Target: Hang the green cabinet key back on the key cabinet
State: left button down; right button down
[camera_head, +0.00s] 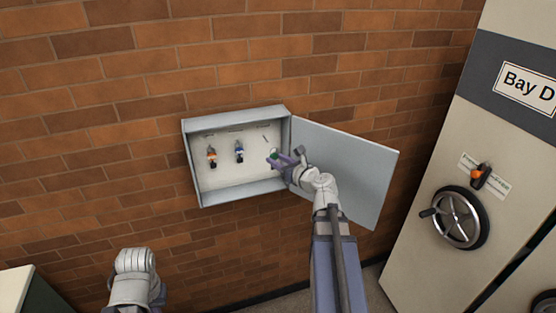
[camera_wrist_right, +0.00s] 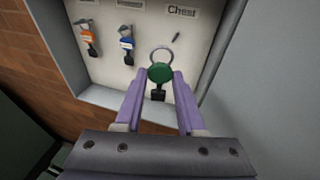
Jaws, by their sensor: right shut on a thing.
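The key cabinet (camera_head: 188,168) is a grey wall box with its door (camera_head: 350,170) swung open to the right. My right gripper (camera_head: 272,158) is inside the opening at its right side. In the right wrist view the gripper (camera_wrist_right: 160,82) is shut on the green key (camera_wrist_right: 160,72), which has a round green head, a metal ring above and a dark lower part. The ring is just below a small peg (camera_wrist_right: 176,35) under the "Chest" label (camera_wrist_right: 182,12); ring and peg look apart.
An orange key (camera_head: 211,157) and a blue key (camera_head: 239,152) hang on the cabinet's back panel, left of my right gripper. The open door stands close to the right of my right arm. A shelving unit with a handwheel (camera_head: 457,217) stands farther right.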

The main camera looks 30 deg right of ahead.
jog(key=shift+w+d+f+b, duration=0.25)
jog(key=shift+w+d, duration=0.1)
jog(key=shift+w, duration=1.2)
jog(key=shift+w+d+f+b, duration=0.25)
jog(key=shift+w+d, duration=0.15)
jog(key=shift+w, duration=1.1)
jog(key=shift+w+d+f+b, duration=0.25)
jog(key=shift+w+d, duration=0.1)
jog(key=shift+w, duration=1.2)
jog(key=shift+c, duration=2.2)
grip_release()
jog(key=shift+s, duration=0.1)
jog(key=p+v, duration=0.1)
jog(key=v, duration=0.6)
jog(key=shift+s+p, duration=0.3)
